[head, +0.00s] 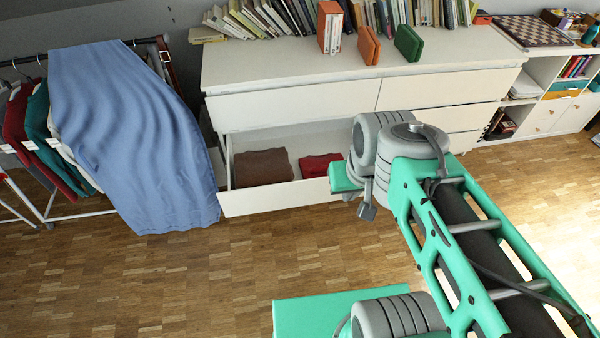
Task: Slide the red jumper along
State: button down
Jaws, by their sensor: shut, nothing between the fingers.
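A folded red jumper (318,166) lies in the open drawer (262,202), toward its right part. A folded brown garment (262,168) lies to its left, with a small gap between them. My arm comes in from the lower right and its far end covers the right part of the drawer, close by the jumper's right edge. I cannot tell whether the gripper touches the jumper.
The white dresser (290,98) carries books and three upright boxes or books on top. A blue cloth (135,140) drapes over a clothes rack at the left, close to the drawer's left end. A white shelf unit (560,85) stands at the right. The wooden floor in front is clear.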

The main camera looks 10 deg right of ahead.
aim_at(310, 166)
jog(key=u, duration=0.25)
jog(key=i, duration=0.85)
jog(key=u, duration=0.85)
jog(key=i, duration=0.75)
jog(key=u, duration=0.05)
